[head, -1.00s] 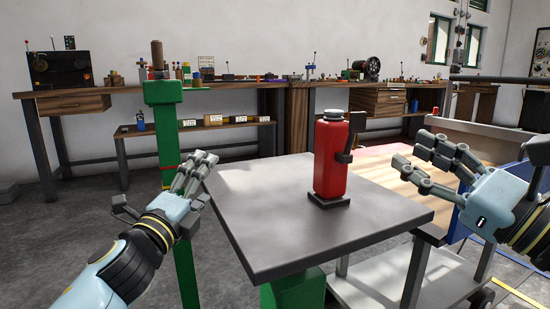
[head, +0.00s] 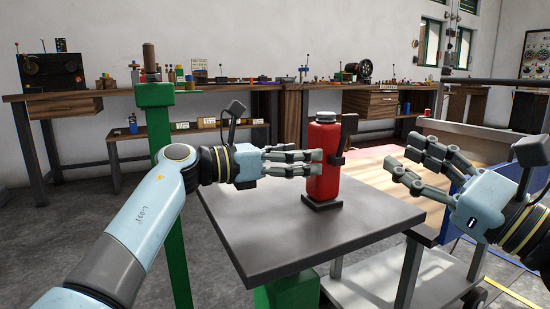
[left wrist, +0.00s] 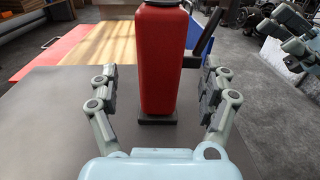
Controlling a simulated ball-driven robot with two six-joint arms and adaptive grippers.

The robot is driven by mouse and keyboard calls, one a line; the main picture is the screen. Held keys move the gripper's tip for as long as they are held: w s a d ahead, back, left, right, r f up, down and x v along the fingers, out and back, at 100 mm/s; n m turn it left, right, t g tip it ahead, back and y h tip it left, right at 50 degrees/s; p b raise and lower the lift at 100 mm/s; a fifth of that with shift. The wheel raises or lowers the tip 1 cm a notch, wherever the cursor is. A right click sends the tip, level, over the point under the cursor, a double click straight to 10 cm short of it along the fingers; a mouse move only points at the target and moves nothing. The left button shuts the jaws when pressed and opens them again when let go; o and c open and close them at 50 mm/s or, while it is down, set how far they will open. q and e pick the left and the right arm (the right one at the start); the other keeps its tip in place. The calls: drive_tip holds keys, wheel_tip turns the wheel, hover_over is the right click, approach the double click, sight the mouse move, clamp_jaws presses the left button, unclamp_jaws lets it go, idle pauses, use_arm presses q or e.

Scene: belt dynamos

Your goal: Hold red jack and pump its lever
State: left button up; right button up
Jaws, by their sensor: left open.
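The red jack (head: 323,165) stands upright on its dark base on the grey table. In the left wrist view the jack (left wrist: 162,60) is straight ahead, between and just beyond the two open fingers (left wrist: 160,95), with gaps on both sides. The lever (left wrist: 204,42) shows behind the right finger. My right gripper (head: 415,165) is right of the table with fingers spread, apart from the jack.
The grey table top (head: 270,225) is otherwise clear. A green post (head: 165,150) stands at its left, behind my left arm. A long wooden workbench (head: 230,93) with many small items runs along the back wall. A cart (head: 380,280) stands beside the table at lower right.

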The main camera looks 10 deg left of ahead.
sight(324, 152)
use_arm(q)
drive_tip(key=x, duration=0.6)
drive_tip(key=shift+c, duration=0.3)
